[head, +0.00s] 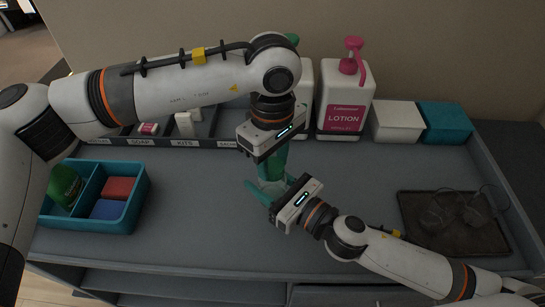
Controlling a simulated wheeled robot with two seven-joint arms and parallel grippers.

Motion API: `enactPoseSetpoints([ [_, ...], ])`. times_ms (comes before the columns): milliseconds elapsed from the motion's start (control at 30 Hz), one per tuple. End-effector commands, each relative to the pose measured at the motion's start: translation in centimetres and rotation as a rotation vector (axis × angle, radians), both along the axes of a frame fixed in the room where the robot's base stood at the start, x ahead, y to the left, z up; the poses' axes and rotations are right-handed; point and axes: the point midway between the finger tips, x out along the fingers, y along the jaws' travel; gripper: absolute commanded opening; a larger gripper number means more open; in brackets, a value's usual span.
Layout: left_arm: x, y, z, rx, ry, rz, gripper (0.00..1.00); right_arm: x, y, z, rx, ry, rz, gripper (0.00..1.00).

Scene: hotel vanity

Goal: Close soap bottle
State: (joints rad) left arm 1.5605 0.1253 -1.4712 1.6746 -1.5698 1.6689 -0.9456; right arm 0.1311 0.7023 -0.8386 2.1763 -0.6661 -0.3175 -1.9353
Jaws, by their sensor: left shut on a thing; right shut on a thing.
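A small pale, translucent soap bottle (271,186) is near the middle of the vanity top, mostly hidden by my grippers. My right gripper (276,189) comes in from the lower right and is shut on it, with one green finger on either side. My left gripper (272,172) reaches down from above with its green fingers together, just over the bottle. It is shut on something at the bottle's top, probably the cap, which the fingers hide. I cannot tell how the cap sits on the bottle.
A white lotion bottle (345,97) with a pink pump stands at the back, beside a white box (397,121) and a teal box (444,122). A teal divided tray (126,207) is at left. A dark tray (418,232) is at right. Labelled compartments (187,142) line the back left.

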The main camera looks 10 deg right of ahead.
Motion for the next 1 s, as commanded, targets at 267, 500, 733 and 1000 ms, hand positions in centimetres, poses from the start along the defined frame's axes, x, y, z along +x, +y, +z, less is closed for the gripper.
enactPoseSetpoints([
  [267,0.1,0.1,0.0,0.000,-0.002,-0.005,0.56,-0.1,0.0,0.0,0.000,0.000,0.002,0.00],
  [500,0.1,0.0,0.0,0.001,-0.001,-0.004,0.59,0.0,0.0,0.0,0.000,0.000,0.001,0.00],
  [733,0.1,0.0,1.3,0.000,-0.002,-0.004,0.59,0.0,0.0,0.0,0.001,-0.001,0.001,0.00],
  [1000,0.0,0.0,4.4,-0.001,-0.002,-0.005,0.59,0.0,0.0,0.0,0.001,-0.001,0.001,0.00],
])
